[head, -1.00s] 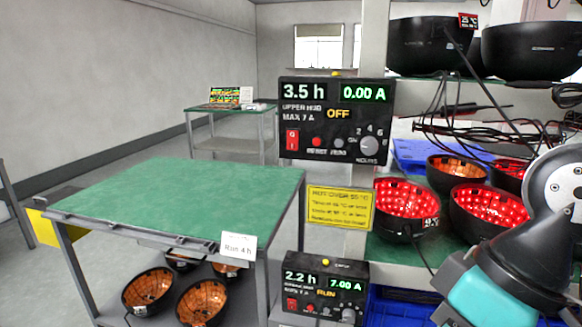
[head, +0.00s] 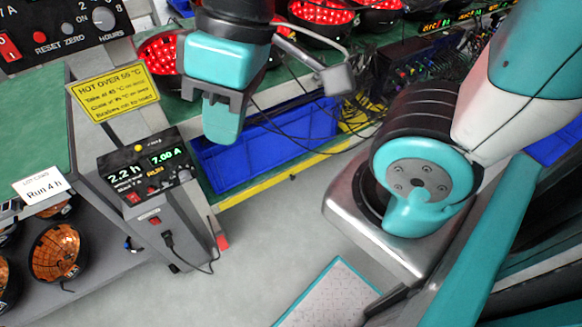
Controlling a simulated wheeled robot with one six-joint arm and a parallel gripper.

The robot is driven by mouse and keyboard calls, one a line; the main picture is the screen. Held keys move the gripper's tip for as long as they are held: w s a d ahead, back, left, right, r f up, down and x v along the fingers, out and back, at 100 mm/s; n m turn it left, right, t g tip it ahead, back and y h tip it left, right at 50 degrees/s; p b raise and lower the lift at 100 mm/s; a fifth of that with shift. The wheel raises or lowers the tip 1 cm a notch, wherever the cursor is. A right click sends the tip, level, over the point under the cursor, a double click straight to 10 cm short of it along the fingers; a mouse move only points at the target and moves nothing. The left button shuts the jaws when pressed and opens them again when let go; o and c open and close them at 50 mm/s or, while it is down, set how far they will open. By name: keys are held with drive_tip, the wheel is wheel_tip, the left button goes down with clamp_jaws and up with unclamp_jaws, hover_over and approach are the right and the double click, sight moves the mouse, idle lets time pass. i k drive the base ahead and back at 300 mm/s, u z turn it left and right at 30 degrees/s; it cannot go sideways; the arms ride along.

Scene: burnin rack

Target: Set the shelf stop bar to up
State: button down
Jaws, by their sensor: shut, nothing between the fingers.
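I cannot clearly make out the shelf stop bar in the current head view. A grey strip (head: 10,211) shows at the left edge beside the "Run 4 h" card, but I cannot tell whether it is part of the bar. A long yellow strip (head: 285,178) runs along the low front edge of the rack. My gripper (head: 221,128) points down at upper centre, its teal fingers shut and empty. In the picture it overlaps the blue bin, right of the lower controller, and touches nothing that I can see.
The lower controller (head: 147,172) reads 2.2 h and 7.00 A, with its cable hanging to the floor. A yellow hot-warning sign (head: 115,92) is above it. Blue bins (head: 262,145) sit under the red-lit bowls (head: 320,14). Bare floor (head: 250,270) lies in front.

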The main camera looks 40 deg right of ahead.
sight(269, 183)
drive_tip(key=z, duration=2.15)
drive_tip(key=k, duration=0.55)
drive_tip(key=z, duration=0.1)
